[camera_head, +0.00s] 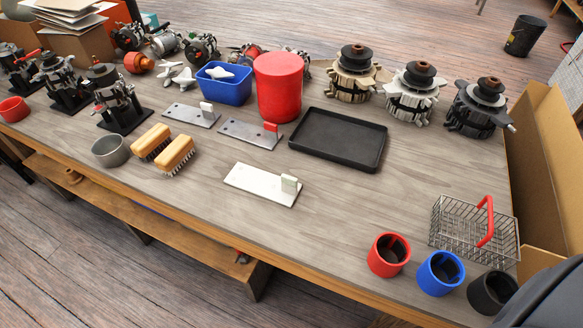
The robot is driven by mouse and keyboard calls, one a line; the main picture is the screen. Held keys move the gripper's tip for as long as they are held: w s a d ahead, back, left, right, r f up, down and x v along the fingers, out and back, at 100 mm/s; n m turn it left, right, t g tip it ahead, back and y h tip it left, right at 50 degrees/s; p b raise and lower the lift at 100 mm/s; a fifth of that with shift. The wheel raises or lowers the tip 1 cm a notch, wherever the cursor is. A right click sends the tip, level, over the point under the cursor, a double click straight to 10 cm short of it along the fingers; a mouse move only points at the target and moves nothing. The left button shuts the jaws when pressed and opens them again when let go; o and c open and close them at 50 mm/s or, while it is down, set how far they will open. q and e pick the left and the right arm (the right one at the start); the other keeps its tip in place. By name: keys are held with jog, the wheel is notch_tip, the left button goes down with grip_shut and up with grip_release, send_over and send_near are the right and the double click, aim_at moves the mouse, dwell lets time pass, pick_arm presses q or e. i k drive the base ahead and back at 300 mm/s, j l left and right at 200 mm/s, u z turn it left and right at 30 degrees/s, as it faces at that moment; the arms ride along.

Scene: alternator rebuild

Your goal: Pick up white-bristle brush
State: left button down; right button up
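Two wooden-backed brushes lie side by side, bristles down, on the left part of the workbench. The rear-left brush (151,141) and the front-right brush (175,155) have similar tan backs. Short bristles show along their lower edges. At this size I cannot tell for certain which brush has the white bristles. Nothing is holding either brush. Neither my left nor my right gripper is in view.
A grey metal cup (110,151) stands just left of the brushes. A white plate (258,185) lies to their right, and metal plates (191,116) lie behind. A black tray (338,140), red canister (279,88) and wire basket (455,225) are farther right.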

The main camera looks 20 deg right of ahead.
aim_at(174, 155)
jog(key=i+j+z, duration=0.2)
jog(key=z, duration=0.2)
jog(key=i+j+z, duration=0.15)
jog(key=z, duration=0.25)
jog(key=i+j+z, duration=0.1)
jog(key=j+z, duration=0.7)
jog(key=j+u, duration=0.5)
jog(key=j, duration=0.15)
